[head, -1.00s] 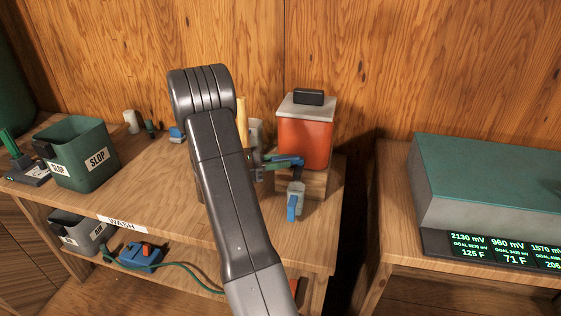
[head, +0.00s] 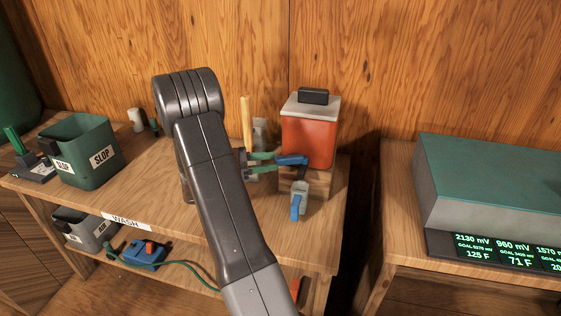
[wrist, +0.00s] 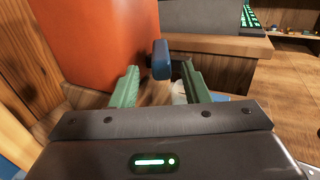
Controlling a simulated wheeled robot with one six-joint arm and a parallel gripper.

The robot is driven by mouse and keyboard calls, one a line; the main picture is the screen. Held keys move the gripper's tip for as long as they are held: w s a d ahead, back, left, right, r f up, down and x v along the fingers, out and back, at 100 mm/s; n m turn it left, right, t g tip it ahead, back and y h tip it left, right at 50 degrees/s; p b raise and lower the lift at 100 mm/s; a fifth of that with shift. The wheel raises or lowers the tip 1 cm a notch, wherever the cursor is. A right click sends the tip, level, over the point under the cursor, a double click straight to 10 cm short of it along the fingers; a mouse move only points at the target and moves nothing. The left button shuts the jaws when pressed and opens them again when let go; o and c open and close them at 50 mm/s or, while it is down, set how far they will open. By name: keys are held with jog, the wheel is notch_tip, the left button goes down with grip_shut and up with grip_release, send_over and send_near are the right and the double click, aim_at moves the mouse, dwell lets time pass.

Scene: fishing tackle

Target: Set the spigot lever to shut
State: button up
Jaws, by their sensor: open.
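The orange tank (head: 307,142) has a pale lid and stands on a wooden block. A dark spigot (head: 302,172) is low on its front, with a blue lever (head: 291,160) lying about level and pointing left toward my gripper (head: 262,164). My gripper is open, with green fingers, just left of the lever. In the wrist view, the lever's blue end (wrist: 161,60) shows just beyond and between the fingertips (wrist: 160,75), with space on both sides. The orange tank (wrist: 95,40) is close on the left there.
A grey cup with a blue item (head: 299,195) stands below the spigot. An upright wooden handle (head: 246,122) is behind my gripper. A green slop bin (head: 82,150) is at left. A separate bench with a green-topped box (head: 490,185) is at right.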

aim_at(283, 160)
jog(key=s+a, duration=0.1)
jog(key=a, duration=0.7)
jog(key=shift+s+a, duration=0.3)
jog(key=shift+a, duration=0.1)
jog(key=shift+d, duration=0.1)
jog(key=d, duration=0.4)
jog(key=w+d, duration=0.1)
jog(key=d, duration=0.4)
jog(key=w+d, duration=0.1)
jog(key=d, duration=0.3)
jog(key=shift+w+d, duration=0.25)
jog(key=shift+a, duration=0.1)
